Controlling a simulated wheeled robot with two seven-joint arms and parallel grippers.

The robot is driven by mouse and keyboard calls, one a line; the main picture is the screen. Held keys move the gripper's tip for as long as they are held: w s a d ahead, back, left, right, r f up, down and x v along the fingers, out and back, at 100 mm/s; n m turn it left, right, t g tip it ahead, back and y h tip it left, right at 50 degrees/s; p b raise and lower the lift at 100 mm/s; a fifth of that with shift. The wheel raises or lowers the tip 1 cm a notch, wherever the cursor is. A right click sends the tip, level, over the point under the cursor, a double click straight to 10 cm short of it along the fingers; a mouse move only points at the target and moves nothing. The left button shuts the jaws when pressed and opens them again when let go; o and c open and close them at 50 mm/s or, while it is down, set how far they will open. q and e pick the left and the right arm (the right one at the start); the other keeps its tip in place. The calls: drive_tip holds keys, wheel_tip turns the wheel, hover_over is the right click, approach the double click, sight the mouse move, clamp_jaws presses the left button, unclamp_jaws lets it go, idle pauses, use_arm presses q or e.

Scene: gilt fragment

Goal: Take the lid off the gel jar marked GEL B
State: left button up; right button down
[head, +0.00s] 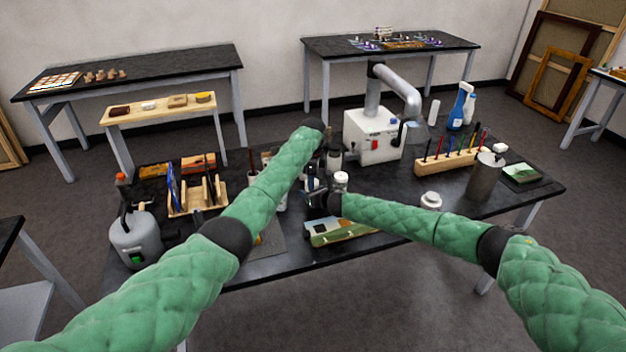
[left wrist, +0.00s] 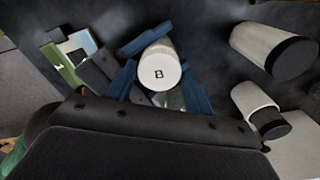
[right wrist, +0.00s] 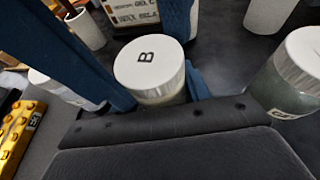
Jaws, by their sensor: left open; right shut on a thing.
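The jar with a white lid marked B (right wrist: 150,62) stands in the right wrist view between the blue fingers of my right gripper (right wrist: 160,88), which is shut on its body below the lid. The same lid shows in the left wrist view (left wrist: 159,74), from above. My left gripper (left wrist: 158,80) is open, with its fingers on either side of the lid. I cannot tell whether they touch it. In the head view both grippers meet near the table's middle and mostly hide this jar.
Another white-lidded jar (right wrist: 292,78) stands close beside my right gripper. A printed card (right wrist: 132,14) stands behind. On the black table are a white fume unit (head: 372,135), a wooden pen rack (head: 445,162), a metal canister (head: 486,177) and a grey tank (head: 137,240).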

use_arm(q)
wheel_tip(320, 180, up, 4)
drive_tip(key=shift+d, duration=0.1)
drive_tip(key=shift+w+r, duration=0.1)
drive_tip(key=shift+r, duration=0.3)
drive_tip(key=w+a+r+t+y, duration=0.1)
drive_tip(key=w+a+r+y, duration=0.15)
drive_tip(key=a+r, duration=0.3)
drive_tip(key=d+f+m, duration=0.1)
drive_tip(key=s+d+m+h, duration=0.1)
drive_tip(key=d, duration=0.1)
drive_tip(key=s+d+f+m+g+h, duration=0.1)
drive_tip(key=shift+s+d+f, duration=0.25)
drive_tip(key=shift+d+f, duration=0.05)
drive_tip(key=shift+f, duration=0.05)
drive_tip(key=shift+s+d+f+h, duration=0.1)
drive_tip(key=shift+d+h, duration=0.15)
drive_tip(key=shift+d, duration=0.2)
drive_tip(key=shift+f, duration=3.9)
